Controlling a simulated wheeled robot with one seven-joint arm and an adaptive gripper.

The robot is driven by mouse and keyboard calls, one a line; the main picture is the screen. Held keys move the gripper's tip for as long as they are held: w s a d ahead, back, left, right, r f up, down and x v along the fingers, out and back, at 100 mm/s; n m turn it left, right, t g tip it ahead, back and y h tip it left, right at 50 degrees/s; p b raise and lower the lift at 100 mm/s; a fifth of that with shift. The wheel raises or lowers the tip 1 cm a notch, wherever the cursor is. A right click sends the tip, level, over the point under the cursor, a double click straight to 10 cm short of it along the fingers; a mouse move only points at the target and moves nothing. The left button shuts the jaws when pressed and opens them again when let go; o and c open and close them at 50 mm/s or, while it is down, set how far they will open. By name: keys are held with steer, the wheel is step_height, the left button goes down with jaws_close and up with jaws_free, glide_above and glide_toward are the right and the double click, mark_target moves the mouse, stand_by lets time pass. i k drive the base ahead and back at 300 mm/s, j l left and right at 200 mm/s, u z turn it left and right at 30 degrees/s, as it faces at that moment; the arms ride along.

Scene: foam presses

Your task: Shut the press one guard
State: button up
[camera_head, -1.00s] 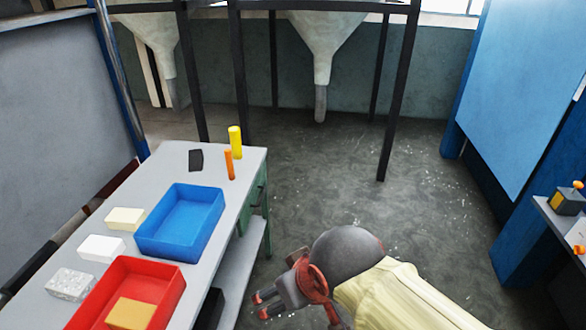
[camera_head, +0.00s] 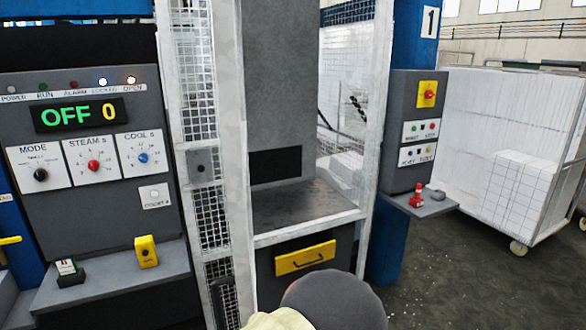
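Press one, marked by a "1" sign (camera_head: 430,21), stands straight ahead. A white-framed mesh panel (camera_head: 197,95), which looks like its guard, stands at the left of the press bay with a grey box on its frame. A dark upright bar, perhaps a handle, shows low on it. My gripper is out of view; only my arm shows at the bottom edge.
The control panel (camera_head: 60,150) reads "OFF 0", with a shelf and yellow block (camera_head: 146,252) below. A yellow-fronted drawer (camera_head: 306,258) sits under the bay. A side box (camera_head: 418,125) has a small shelf. A cart of white blocks (camera_head: 505,140) stands right; some floor is clear before it.

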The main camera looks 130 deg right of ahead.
mark_target(225, 15)
steer(key=z, duration=4.25)
